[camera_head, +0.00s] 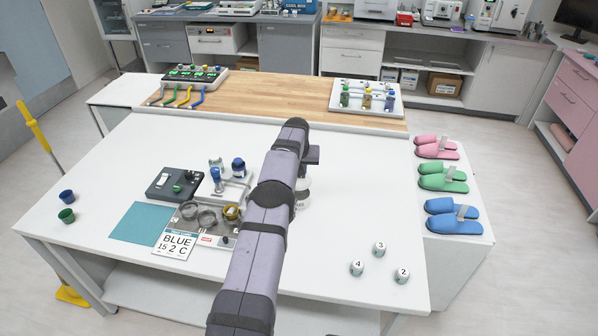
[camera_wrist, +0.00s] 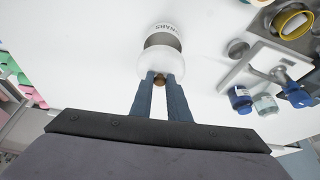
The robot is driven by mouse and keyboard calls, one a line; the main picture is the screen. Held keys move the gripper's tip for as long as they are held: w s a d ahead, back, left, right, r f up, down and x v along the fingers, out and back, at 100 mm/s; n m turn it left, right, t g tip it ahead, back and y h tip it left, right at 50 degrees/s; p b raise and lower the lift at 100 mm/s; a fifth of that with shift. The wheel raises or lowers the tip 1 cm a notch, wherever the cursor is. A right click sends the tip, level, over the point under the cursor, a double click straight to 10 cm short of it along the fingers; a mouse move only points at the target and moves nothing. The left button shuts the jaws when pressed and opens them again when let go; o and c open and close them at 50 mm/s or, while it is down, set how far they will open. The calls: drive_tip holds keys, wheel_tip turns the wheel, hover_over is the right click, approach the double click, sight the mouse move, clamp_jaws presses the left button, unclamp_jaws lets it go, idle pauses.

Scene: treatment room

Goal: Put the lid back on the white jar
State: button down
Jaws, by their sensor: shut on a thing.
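The white jar (camera_wrist: 164,28) with dark lettering stands on the white table and shows at the top of the wrist view. In the head view it (camera_head: 301,205) is partly hidden behind my arm. My gripper (camera_wrist: 160,80) is shut on the small brown knob of the white lid (camera_wrist: 158,62). The lid is in front of the jar in the wrist view, with a grey area showing between its edge and the lettered wall. I cannot tell whether lid and jar touch. In the head view my fingertips are hidden by my arm.
Left of the arm stand a grey tray with rings (camera_head: 207,217), a blue-capped bottle (camera_head: 238,167), a dark box (camera_head: 174,184) and a teal mat (camera_head: 142,222). Numbered pots (camera_head: 380,248) stand at the front right. Table right of the jar is clear.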

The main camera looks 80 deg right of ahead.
drive_tip(key=shift+f+b, duration=0.85)
drive_tip(key=shift+f, duration=1.05)
drive_tip(key=shift+f+b, duration=1)
drive_tip(key=shift+f, duration=0.15)
drive_tip(key=shift+f+b, duration=0.15)
drive_tip(key=shift+b, duration=0.7)
idle(0.7)
idle(0.3)
drive_tip(key=c, duration=1.1)
unclamp_jaws()
drive_tip(key=shift+r+p, duration=2.35)
drive_tip(key=shift+r, duration=1.2)
